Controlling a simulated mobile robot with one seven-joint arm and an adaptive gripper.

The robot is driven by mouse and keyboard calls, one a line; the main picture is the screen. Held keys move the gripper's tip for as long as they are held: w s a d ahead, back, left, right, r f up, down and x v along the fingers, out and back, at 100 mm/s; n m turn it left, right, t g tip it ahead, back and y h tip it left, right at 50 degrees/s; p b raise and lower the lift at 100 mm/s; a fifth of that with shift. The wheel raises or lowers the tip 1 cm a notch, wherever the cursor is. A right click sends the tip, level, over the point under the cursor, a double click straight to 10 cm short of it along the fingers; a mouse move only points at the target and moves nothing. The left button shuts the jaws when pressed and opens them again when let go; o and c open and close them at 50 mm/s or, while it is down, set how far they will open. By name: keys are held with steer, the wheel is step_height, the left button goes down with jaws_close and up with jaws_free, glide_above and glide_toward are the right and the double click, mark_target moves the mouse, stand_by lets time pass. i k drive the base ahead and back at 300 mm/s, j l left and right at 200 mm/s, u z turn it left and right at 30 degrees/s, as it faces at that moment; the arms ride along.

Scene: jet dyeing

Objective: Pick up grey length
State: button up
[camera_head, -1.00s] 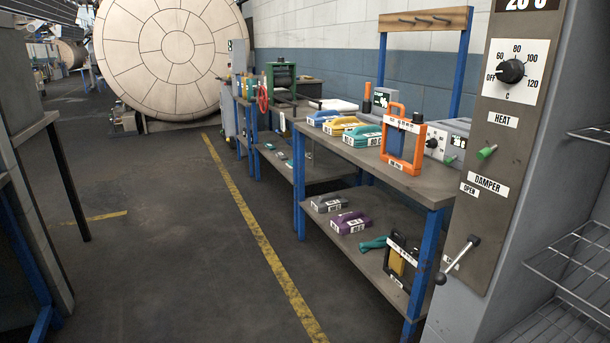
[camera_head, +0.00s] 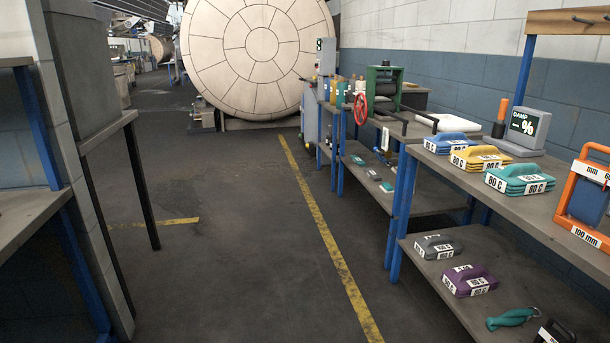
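A grey length (camera_head: 437,247), a folded bundle with white labels reading 80 C, lies on the lower shelf (camera_head: 425,277) of the near right workbench, towards its left end. A purple labelled bundle (camera_head: 469,281) lies just in front of it, apart from it. Small items on the lower shelf of the bench further back are too small to make out. My gripper is not in view.
Blue (camera_head: 453,144), yellow (camera_head: 481,158) and teal (camera_head: 519,179) bundles, a damp meter (camera_head: 525,132) and an orange frame (camera_head: 587,200) stand on the bench top. A teal twisted piece (camera_head: 512,318) lies on the lower shelf. The floor (camera_head: 240,255) is clear between the benches.

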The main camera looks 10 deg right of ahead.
mark_target(433, 247)
steer(key=i+z, duration=0.15)
steer(key=i, duration=0.3)
steer(key=i+j+z, duration=0.2)
steer(key=i, duration=0.2)
steer(key=i+j+z, duration=0.15)
steer(key=i, duration=0.3)
steer(key=i+j+z, duration=0.2)
steer(key=i+z, duration=0.3)
steer(key=i+j+z, duration=0.45)
steer(key=i+l+z, duration=0.2)
steer(key=i, duration=0.3)
steer(key=j, duration=0.1)
